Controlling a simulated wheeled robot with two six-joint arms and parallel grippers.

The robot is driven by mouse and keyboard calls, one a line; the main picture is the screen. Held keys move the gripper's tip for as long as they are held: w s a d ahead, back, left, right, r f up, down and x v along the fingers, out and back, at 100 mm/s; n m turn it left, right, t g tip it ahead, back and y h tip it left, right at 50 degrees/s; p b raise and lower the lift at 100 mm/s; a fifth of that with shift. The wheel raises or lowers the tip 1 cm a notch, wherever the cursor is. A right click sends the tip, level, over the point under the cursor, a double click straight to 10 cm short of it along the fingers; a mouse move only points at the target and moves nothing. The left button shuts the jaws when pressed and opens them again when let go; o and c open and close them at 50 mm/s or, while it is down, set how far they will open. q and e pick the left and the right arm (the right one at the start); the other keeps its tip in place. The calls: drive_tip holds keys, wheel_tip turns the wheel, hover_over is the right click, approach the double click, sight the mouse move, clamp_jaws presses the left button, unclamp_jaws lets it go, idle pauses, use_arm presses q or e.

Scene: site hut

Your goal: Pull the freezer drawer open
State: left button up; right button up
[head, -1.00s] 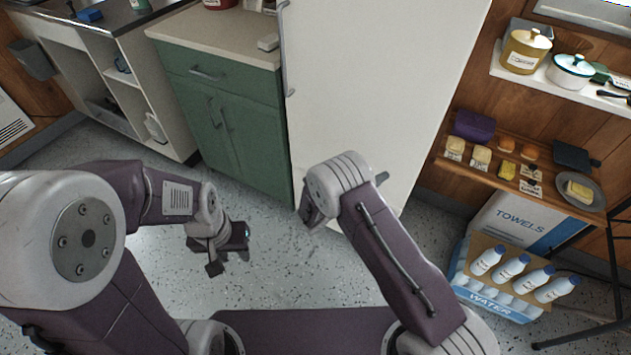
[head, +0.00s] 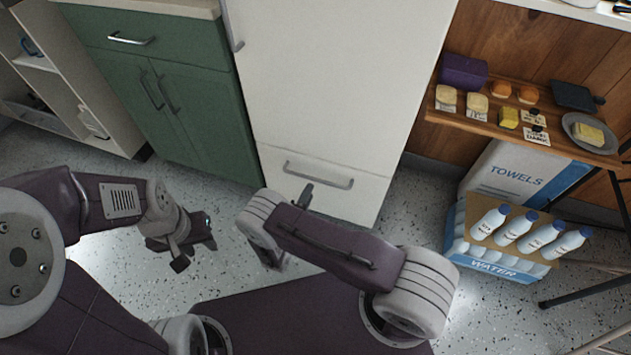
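The freezer drawer (head: 345,200) is the white bottom panel of the tall white fridge (head: 335,75) in the head view. It looks flush with the door above it, so it appears closed. Its grey horizontal bar handle (head: 318,175) is in plain sight near the panel's top. My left gripper (head: 197,250) is open and empty, over the floor left of the drawer. My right gripper (head: 270,257) hangs in front of the drawer's lower left, apart from the handle. It is partly hidden by its own wrist, so its fingers are unclear. My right wrist covers the drawer's lower left corner.
A green cabinet (head: 165,95) stands left of the fridge. To the right are a wooden shelf (head: 450,121) with food, a towels box (head: 515,172) and a water bottle crate (head: 495,262). Speckled floor (head: 225,180) is clear before the drawer.

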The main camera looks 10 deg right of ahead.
sight(316, 180)
drive_tip(key=b+x, duration=0.3)
drive_tip(key=x, duration=0.5)
clamp_jaws()
idle(1.1)
